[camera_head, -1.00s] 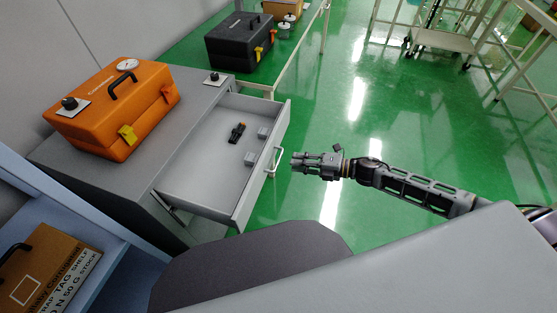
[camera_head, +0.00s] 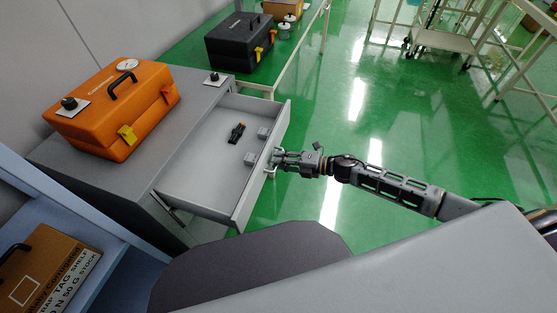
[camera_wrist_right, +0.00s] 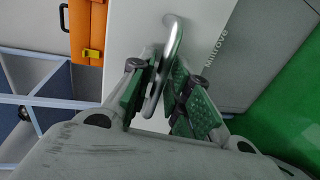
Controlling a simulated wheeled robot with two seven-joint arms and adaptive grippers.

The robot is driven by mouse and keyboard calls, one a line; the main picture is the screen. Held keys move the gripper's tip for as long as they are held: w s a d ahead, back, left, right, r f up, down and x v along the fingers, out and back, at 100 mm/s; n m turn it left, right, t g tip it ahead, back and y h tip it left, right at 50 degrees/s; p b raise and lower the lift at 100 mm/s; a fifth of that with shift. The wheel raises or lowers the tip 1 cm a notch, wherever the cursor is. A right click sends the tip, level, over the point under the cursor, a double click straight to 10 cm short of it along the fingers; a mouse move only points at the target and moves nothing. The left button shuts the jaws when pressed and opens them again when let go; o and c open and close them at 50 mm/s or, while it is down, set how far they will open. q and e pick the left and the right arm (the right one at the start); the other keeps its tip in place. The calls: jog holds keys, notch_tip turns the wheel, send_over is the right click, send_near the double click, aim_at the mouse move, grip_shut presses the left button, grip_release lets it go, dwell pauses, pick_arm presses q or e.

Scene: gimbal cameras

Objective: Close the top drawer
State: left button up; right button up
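The top drawer (camera_head: 248,198) of the grey cabinet (camera_head: 152,192) is pulled out, its inside showing. In the head view its metal handle (camera_head: 272,168) is partly hidden by my right gripper (camera_head: 278,161), which is at the drawer front. In the right wrist view the handle (camera_wrist_right: 174,40) runs between the two green-padded fingers of my right gripper (camera_wrist_right: 165,75). The fingers are apart, one on each side of the bar; I cannot tell whether either touches it. My left gripper is not in view.
A small black item (camera_head: 237,133) and grey blocks lie in the drawer. An orange case (camera_head: 112,108) stands on the cabinet. A black case (camera_head: 238,42) stands on the green surface behind. A blue shelf (camera_head: 60,205) is at left. Green floor is clear right of the drawer.

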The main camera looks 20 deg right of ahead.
jog(key=shift+w+a+f, duration=0.1)
jog(key=shift+w+a, duration=0.1)
jog(key=shift+a, duration=0.1)
grip_shut()
